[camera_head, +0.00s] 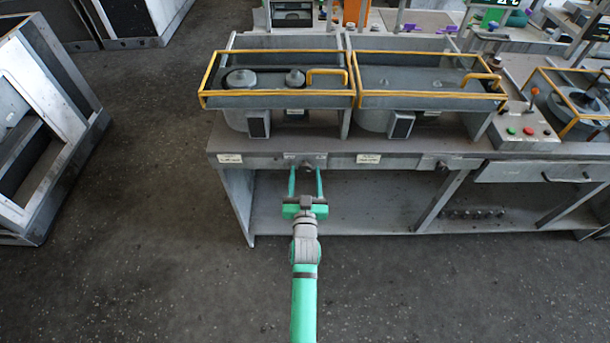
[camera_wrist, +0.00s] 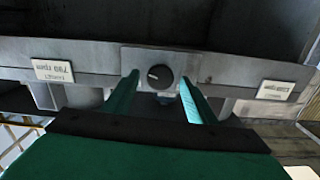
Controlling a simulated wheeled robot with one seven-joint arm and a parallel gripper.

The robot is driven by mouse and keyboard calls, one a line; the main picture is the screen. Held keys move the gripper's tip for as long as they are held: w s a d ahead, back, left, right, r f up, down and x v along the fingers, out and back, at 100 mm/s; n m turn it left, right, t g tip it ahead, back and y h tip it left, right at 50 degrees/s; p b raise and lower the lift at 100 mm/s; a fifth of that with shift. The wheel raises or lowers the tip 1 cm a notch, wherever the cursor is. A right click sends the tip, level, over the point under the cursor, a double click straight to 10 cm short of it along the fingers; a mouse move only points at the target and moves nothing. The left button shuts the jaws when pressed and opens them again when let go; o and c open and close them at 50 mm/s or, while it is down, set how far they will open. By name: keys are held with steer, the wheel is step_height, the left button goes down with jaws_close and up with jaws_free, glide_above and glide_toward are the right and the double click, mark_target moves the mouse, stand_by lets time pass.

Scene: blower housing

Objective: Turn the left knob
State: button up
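The left knob (camera_wrist: 160,77) is a round dark knob with a light pointer mark, set on a grey plate on the bench front. In the head view the left knob (camera_head: 306,166) shows small on the bench's front edge. My gripper (camera_head: 305,170) is open, with its two green fingers pointing at the bench front, one on each side of the knob. In the wrist view my gripper (camera_wrist: 161,88) has its fingertips left and right of the knob, with gaps visible on both sides. A second knob (camera_head: 441,166) sits farther right on the same edge.
White labels (camera_head: 229,158) and (camera_wrist: 53,70) flank the knob, and another label (camera_wrist: 275,90) is on the other side. Yellow-railed housings (camera_head: 278,95) stand on the bench above. Below is an open shelf (camera_head: 350,215). Clear floor (camera_head: 180,270) lies to the left.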

steer(key=shift+w, duration=0.1)
steer(key=c, duration=1)
steer(key=shift+m, duration=0.3)
steer(key=shift+d+m, duration=0.15)
steer(key=shift+m, duration=0.35)
steer(key=m, duration=0.8)
steer(key=shift+f, duration=0.1)
steer(key=shift+m, duration=1)
